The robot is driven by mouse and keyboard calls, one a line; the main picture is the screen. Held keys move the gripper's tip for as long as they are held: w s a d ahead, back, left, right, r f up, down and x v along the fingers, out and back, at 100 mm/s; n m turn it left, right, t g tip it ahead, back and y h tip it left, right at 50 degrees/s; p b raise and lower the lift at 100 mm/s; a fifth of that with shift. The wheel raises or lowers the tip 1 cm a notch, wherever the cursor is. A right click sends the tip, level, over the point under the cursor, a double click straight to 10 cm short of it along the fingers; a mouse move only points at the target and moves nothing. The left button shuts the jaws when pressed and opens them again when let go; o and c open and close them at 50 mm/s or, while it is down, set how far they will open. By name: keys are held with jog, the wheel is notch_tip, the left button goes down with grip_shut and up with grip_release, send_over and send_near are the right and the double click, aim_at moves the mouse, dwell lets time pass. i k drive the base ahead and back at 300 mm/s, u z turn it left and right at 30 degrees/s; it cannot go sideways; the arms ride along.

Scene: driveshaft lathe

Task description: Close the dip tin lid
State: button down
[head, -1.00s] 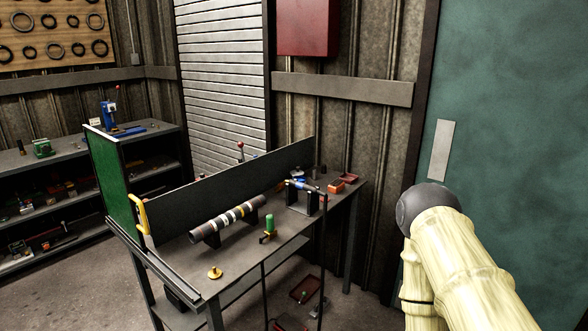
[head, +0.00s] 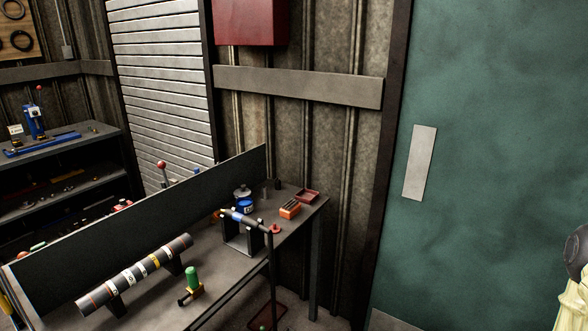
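A small blue tin (head: 245,207), likely the dip tin, stands on the far part of the workbench, close to the dark upright panel. A grey round piece with a knob, which looks like its lid (head: 242,192), shows just above and behind it. At this size I cannot tell whether the lid touches the tin or how it is tilted. My gripper is out of view. Only a pale link and dark joint of my arm show at the right edge, well away from the tin.
The workbench (head: 220,269) also holds a striped shaft on supports (head: 135,275), a green-topped item (head: 193,279), a black stand (head: 241,236) in front of the tin, an orange box (head: 290,211) and a red tray (head: 307,196). A green door (head: 490,150) stands right.

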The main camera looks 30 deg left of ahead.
aim_at(244, 192)
jog(key=u, duration=0.25)
jog(key=i, duration=1.25)
jog(key=u, duration=0.75)
